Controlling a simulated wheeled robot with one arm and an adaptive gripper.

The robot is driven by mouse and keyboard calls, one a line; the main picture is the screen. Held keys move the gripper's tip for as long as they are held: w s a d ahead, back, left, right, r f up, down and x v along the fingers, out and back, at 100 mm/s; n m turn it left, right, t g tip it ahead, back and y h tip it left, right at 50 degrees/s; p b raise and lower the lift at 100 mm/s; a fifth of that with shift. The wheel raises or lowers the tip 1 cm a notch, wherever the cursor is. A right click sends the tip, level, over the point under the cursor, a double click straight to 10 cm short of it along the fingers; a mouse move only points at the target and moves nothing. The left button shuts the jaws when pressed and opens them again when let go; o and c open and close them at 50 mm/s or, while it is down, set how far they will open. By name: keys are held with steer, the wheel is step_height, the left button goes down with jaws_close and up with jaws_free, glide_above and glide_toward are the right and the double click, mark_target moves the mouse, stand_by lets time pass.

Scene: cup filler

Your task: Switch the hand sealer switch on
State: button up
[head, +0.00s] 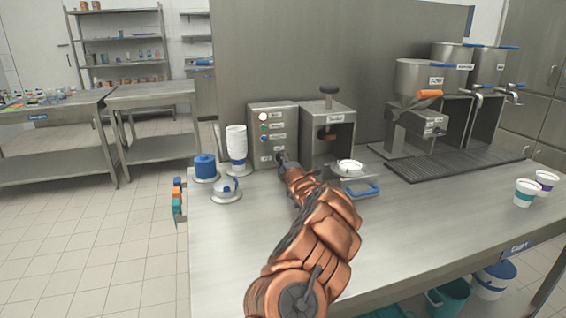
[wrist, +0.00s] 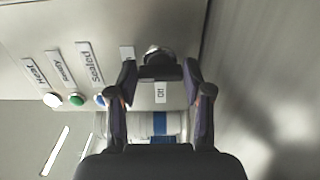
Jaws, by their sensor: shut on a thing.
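The hand sealer (head: 341,113) stands at the back of the steel counter. Its control box (head: 262,118) is on the left side, with white, green and blue lamps. In the wrist view the lamps are labelled Heat, Ready and Sealed. My gripper (head: 283,160) reaches the lower right of the box face. In the wrist view my gripper (wrist: 160,69) has its two fingers either side of the dark switch knob (wrist: 160,71) and is shut on it. An Off label (wrist: 160,92) shows beside the knob; another label (wrist: 127,54) is partly hidden by a finger.
A white cup stack (head: 237,143), a blue container (head: 205,167) and a small domed item (head: 226,190) stand left of the sealer. A white cup (head: 349,166) sits by the sealer's blue-handled tray (head: 360,189). Dispensers (head: 415,115) and two filled cups (head: 526,192) are right.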

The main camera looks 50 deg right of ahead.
steer(key=shift+m, duration=0.3)
steer(key=o, duration=1.2)
steer(key=shift+c, duration=0.2)
steer(key=shift+f, duration=0.1)
